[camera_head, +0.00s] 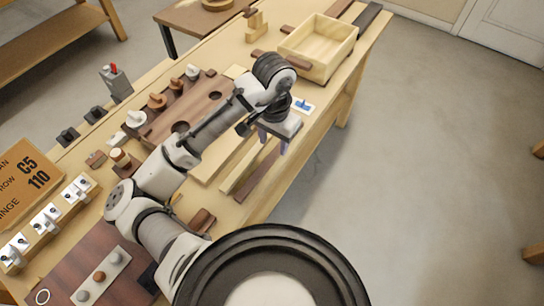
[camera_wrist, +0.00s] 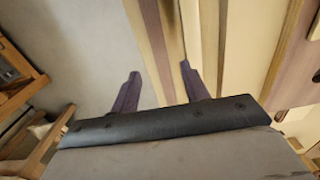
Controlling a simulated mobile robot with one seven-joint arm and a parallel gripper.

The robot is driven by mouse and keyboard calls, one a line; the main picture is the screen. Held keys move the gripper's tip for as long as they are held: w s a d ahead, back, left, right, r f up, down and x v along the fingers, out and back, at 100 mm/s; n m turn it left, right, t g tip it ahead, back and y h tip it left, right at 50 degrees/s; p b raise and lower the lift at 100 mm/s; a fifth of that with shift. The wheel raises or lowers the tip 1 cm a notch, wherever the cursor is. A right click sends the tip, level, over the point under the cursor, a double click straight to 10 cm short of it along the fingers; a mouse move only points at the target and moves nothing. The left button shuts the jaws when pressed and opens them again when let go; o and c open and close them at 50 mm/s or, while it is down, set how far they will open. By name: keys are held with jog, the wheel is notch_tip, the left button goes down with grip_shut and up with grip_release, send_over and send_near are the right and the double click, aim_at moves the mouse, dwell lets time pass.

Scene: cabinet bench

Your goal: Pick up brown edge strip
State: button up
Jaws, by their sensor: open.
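The brown edge strip (camera_head: 258,174) is a long, thin, dark reddish-brown piece lying along the bench's right edge, beside pale wood strips. In the wrist view a brown strip (camera_wrist: 158,45) runs lengthwise between my two purple fingertips. My gripper (camera_head: 273,140) is open and empty, pointing down over the far end of the strip. It also shows in the wrist view (camera_wrist: 160,72), with one finger on the floor side and the other over the pale wood. I cannot tell the exact height of the fingertips above the strip. The gripper hides the strip's far end in the head view.
A pale wooden box (camera_head: 322,48) stands farther along the bench. A brown board with holes (camera_head: 185,115) lies left of my arm. A small card with a blue mark (camera_head: 302,106) lies just beyond the gripper. Open floor (camera_head: 430,160) is to the right.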

aim_at(272, 156)
jog(key=shift+s+a+f+p, duration=0.1)
jog(key=shift+f+p, duration=0.1)
jog(key=shift+f, duration=1.1)
jog(key=shift+a+f+p, duration=0.1)
jog(key=shift+f+p, duration=0.05)
jog(key=shift+f, duration=1.15)
grip_shut()
jog(key=shift+r, duration=0.1)
